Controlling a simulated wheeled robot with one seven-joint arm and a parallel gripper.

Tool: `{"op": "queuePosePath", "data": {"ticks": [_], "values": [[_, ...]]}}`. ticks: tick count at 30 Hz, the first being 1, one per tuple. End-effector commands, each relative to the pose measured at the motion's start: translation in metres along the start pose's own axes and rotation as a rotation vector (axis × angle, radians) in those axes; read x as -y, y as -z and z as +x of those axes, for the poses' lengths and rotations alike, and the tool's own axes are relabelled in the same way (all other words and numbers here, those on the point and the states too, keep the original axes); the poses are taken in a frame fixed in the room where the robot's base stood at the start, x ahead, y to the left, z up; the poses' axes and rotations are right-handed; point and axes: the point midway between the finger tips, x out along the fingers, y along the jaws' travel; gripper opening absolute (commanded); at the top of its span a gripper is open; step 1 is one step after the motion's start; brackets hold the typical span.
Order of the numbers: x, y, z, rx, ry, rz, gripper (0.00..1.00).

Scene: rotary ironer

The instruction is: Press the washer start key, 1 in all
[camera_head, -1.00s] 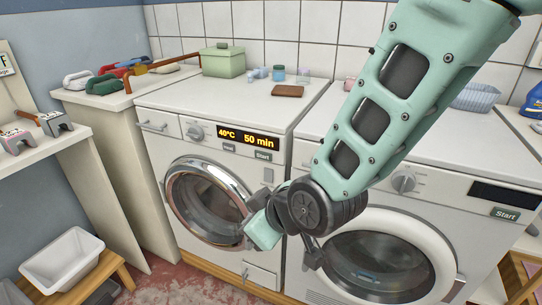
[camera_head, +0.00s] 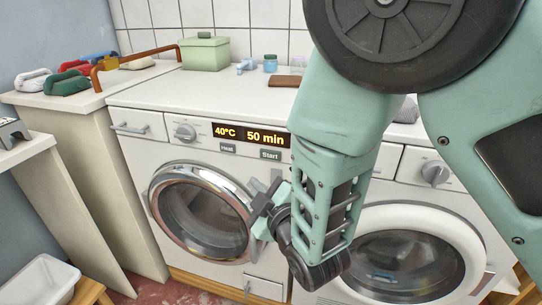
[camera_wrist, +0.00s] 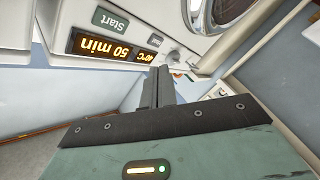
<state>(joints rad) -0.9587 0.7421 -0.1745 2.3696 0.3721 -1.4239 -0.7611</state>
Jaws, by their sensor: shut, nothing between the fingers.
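The left front-loading machine (camera_head: 245,170) has a lit display (camera_head: 251,136) reading 40°C and 50 min. Below the display are a Heat key (camera_head: 227,149) and a Start key (camera_head: 270,154). The Start key (camera_wrist: 112,20) and display (camera_wrist: 100,46) also show upside down in the wrist view. My gripper (camera_head: 270,190) is shut and empty, below the Start key and beside the right edge of the chrome-rimmed door. In the wrist view its fingers (camera_wrist: 158,86) stand apart from the key, which is up and to the left. I cannot tell the fingertips' distance from the front panel.
A second machine (camera_head: 400,195) with a white-rimmed door stands to the right, its upper panel partly hidden by my arm. A green box (camera_head: 206,55) and small bottles stand on top at the back. Irons (camera_head: 68,83) sit on the left counter. A white basin (camera_head: 38,285) is at lower left.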

Motion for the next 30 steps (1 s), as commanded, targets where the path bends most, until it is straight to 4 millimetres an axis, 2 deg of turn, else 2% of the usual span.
{"op": "queuePosePath", "data": {"ticks": [8, 22, 30], "values": [[-0.004, -0.004, 0.005, 0.002, -0.001, 0.002, 0.00], [-0.034, -0.035, 0.047, 0.002, 0.000, 0.002, 0.00], [-0.043, -0.044, 0.060, 0.002, 0.001, 0.003, 0.00]]}}
